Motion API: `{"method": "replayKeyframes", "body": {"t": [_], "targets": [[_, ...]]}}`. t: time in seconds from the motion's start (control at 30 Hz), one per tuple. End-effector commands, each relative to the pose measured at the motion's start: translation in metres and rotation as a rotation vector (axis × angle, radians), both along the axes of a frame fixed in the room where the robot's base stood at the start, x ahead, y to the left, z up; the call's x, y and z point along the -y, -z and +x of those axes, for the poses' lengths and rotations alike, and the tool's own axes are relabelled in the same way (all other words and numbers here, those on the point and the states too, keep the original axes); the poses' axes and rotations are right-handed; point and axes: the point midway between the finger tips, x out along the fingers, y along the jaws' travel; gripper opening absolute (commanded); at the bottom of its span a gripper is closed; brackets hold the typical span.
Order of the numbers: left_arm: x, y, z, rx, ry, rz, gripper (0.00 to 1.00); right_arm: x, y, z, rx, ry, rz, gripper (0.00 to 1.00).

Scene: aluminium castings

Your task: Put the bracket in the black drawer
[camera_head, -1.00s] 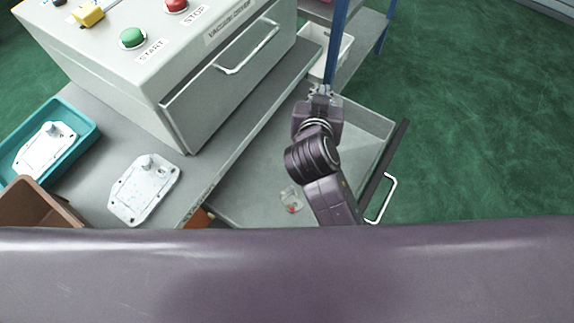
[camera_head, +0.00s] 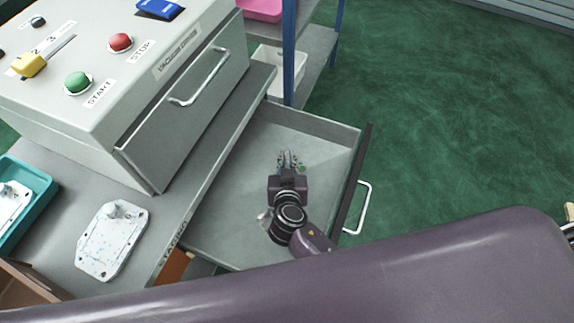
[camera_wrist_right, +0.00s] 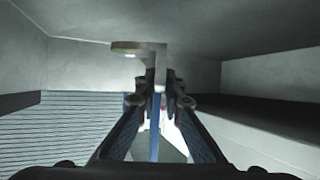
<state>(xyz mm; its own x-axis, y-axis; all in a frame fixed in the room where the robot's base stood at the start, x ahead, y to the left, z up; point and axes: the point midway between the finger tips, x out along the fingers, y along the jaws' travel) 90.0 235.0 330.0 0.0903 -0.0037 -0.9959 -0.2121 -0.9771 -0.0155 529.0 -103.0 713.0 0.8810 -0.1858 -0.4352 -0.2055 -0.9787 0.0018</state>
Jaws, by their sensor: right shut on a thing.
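My right gripper (camera_head: 290,160) is over the inside of the open drawer (camera_head: 240,165), which has a grey inside, a dark front edge and a pale handle (camera_head: 361,208). In the right wrist view its fingers (camera_wrist_right: 160,82) are shut on a small grey piece, likely the bracket (camera_wrist_right: 140,48), with a flat arm pointing left and a reddish and green edge. In the head view the gripper mostly hides this piece; only a green bit shows beside the fingertips. I cannot tell whether it touches the drawer floor. My left gripper is out of view.
Another small pale piece (camera_head: 265,218) lies in the drawer beside my right wrist. A white casting (camera_head: 112,240) lies on the bench, left of the drawer. A teal tray (camera_head: 42,190) and a grey machine (camera_head: 120,125) stand farther left. A blue shelf post (camera_head: 289,50) rises behind the drawer.

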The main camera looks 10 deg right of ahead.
Motion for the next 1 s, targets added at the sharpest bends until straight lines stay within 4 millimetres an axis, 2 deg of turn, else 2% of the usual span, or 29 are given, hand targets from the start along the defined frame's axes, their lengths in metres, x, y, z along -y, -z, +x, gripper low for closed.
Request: {"method": "replayKeyframes", "body": {"t": [0.3, 0.6, 0.8, 0.83, 0.97, 1.0], "targets": [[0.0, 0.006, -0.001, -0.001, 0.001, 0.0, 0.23, -0.001, 0.037, 0.0, 0.001, -0.003, -0.001, 0.0], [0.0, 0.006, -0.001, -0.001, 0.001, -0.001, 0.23, 0.0, 0.039, 0.0, 0.001, -0.001, 0.0, 0.0], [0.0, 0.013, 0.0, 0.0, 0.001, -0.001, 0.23, 0.0, 0.044, 0.0, 0.001, -0.001, 0.0, 0.0], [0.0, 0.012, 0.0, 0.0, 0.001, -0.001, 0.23, -0.001, 0.043, 0.0, 0.0, -0.001, 0.0, 0.11], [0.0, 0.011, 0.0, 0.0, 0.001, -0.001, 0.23, 0.0, 0.043, 0.0, 0.0, -0.001, 0.0, 0.26], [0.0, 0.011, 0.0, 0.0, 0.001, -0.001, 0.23, 0.0, 0.043, 0.0, 0.0, -0.001, 0.0, 0.26]]}}
